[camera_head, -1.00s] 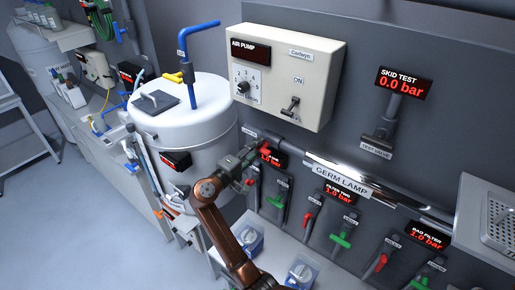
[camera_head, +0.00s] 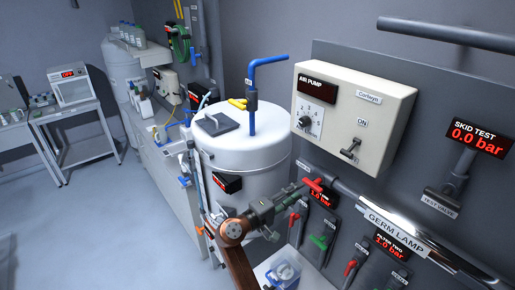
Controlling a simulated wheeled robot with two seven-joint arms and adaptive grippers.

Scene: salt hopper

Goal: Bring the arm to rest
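My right arm comes up from the bottom with a copper-brown link and a grey joint. Its dark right gripper (camera_head: 298,194) points up and right, in front of the panel beside the white tank (camera_head: 245,150). The fingertips lie close to a red valve handle (camera_head: 315,185), just above a small red readout. I cannot tell whether they touch it, and the fingers are too small to show if they are open. My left gripper is not in view.
An air pump box (camera_head: 352,115) is mounted above the valves. The germ lamp (camera_head: 395,225) runs along the panel at the right, with several valve handles below. A clear-sided box (camera_head: 283,272) stands under the gripper. Open floor (camera_head: 95,215) lies at the left.

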